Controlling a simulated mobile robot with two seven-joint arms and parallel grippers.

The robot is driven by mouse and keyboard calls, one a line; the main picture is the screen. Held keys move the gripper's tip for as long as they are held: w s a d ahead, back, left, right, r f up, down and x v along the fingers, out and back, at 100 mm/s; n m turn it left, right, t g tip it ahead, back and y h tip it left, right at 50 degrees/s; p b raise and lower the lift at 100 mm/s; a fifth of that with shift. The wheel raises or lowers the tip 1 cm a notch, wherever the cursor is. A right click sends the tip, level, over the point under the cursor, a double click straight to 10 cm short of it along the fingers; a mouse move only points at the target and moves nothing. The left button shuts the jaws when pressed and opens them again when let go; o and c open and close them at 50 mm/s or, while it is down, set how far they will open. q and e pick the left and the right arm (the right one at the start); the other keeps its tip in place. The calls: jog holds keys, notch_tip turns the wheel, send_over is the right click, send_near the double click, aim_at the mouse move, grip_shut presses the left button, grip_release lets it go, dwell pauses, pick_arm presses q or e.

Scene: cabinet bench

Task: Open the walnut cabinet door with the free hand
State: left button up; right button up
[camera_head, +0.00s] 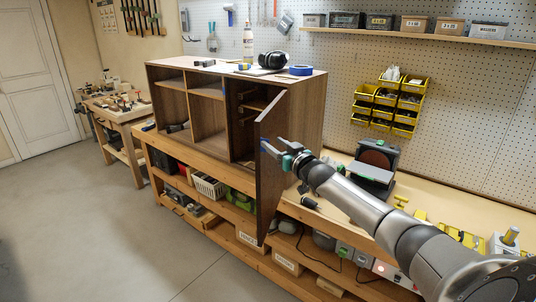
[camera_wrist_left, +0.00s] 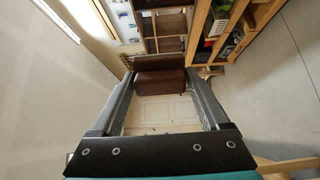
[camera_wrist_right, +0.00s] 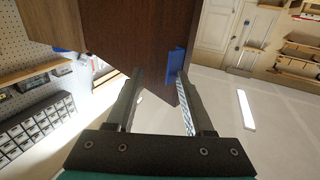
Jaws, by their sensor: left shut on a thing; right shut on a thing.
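The walnut cabinet (camera_head: 315,105) stands on the bench; two left compartments are open-fronted. Its door (camera_head: 271,190) stands wide open, swung out from the right compartment; the door fills the top of the right wrist view (camera_wrist_right: 140,35). A blue handle (camera_wrist_right: 176,62) on the door lies by one right fingertip. My right gripper (camera_head: 278,147) is at the door's upper part, its fingers apart with something between them; I cannot tell whether it grips handle or panel. My left gripper (camera_wrist_left: 160,80) is shut on a brown block (camera_wrist_left: 160,84), outside the head view.
Headphones (camera_head: 273,60), a bottle (camera_head: 248,43) and blue tape (camera_head: 301,70) are on top of the cabinet. A sander (camera_head: 376,165) stands on the bench to the right. Bins and boxes fill the lower shelf. The floor (camera_head: 110,220) at left is clear.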

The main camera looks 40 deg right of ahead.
pick_arm(q)
jog(key=shift+d+r, duration=0.1)
pick_arm(e)
jog(key=s+a, duration=0.1)
jog(key=s, duration=1)
jog(key=shift+s+a, duration=0.2)
jog(key=shift+a, duration=0.2)
dwell(0.3)
